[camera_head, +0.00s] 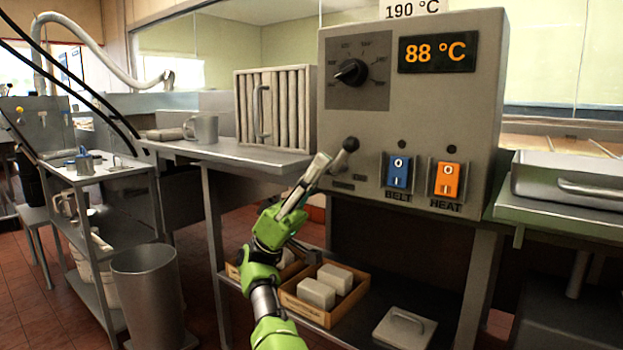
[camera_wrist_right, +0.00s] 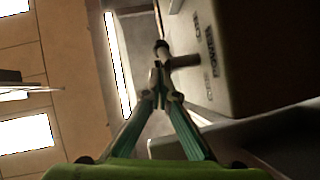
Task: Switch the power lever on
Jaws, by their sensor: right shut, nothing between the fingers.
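The power lever (camera_head: 349,147) is a short stem with a dark round knob at the lower left of the grey control box. Its knob is high and its base is partly hidden behind my gripper. My right gripper (camera_head: 322,162) is shut and empty, with its tips just left of and a little below the knob. In the right wrist view, the gripper tips (camera_wrist_right: 157,76) are close to the lever (camera_wrist_right: 183,61), which sticks out from the box beside printed lettering. I cannot tell whether they touch. My left gripper is not in view.
The control box (camera_head: 420,115) has a dial (camera_head: 352,72), an 88 °C display (camera_head: 437,52), a blue BELT switch (camera_head: 398,171) and an orange HEAT switch (camera_head: 447,179). A mug (camera_head: 203,129) stands on the counter. A wooden crate (camera_head: 322,314) is on the shelf below.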

